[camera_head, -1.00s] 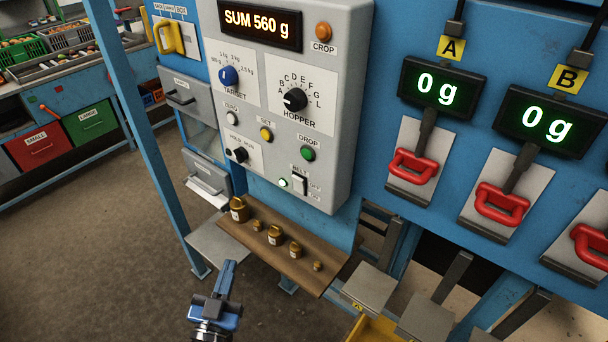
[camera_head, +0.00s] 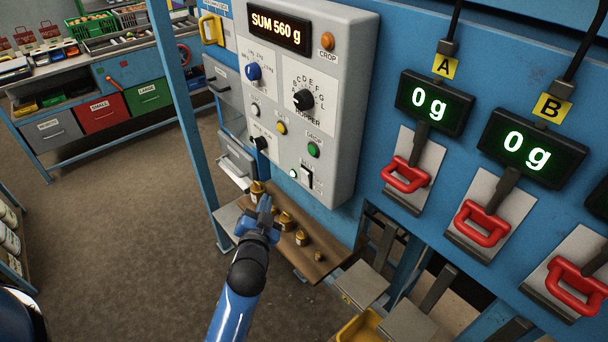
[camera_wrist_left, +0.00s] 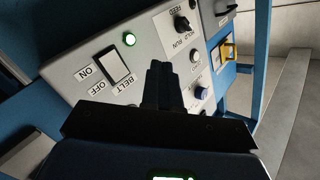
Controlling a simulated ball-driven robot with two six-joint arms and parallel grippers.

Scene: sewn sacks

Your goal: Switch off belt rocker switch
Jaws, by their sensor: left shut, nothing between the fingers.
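The belt rocker switch (camera_head: 307,177) is a white rocker in a dark frame, low on the grey control panel (camera_head: 347,150). In the left wrist view the rocker (camera_wrist_left: 114,66) sits between its BELT label and ON and OFF labels. A green lamp (camera_head: 294,174) beside it is lit; the lamp also shows in the wrist view (camera_wrist_left: 129,39). My left gripper (camera_head: 265,203) is shut and empty, below and left of the switch in the head view. Its fingers (camera_wrist_left: 160,70) appear beside the switch in the wrist view, apparently not touching it. My right gripper is out of view.
Above the switch are a green DROP button (camera_head: 313,149), a HOPPER knob (camera_head: 303,99) and a feed knob (camera_head: 260,143). Several brass weights stand on a brown shelf (camera_head: 318,267) below the panel. Red handles (camera_head: 405,175) hang to the right. A blue post (camera_head: 180,120) stands left.

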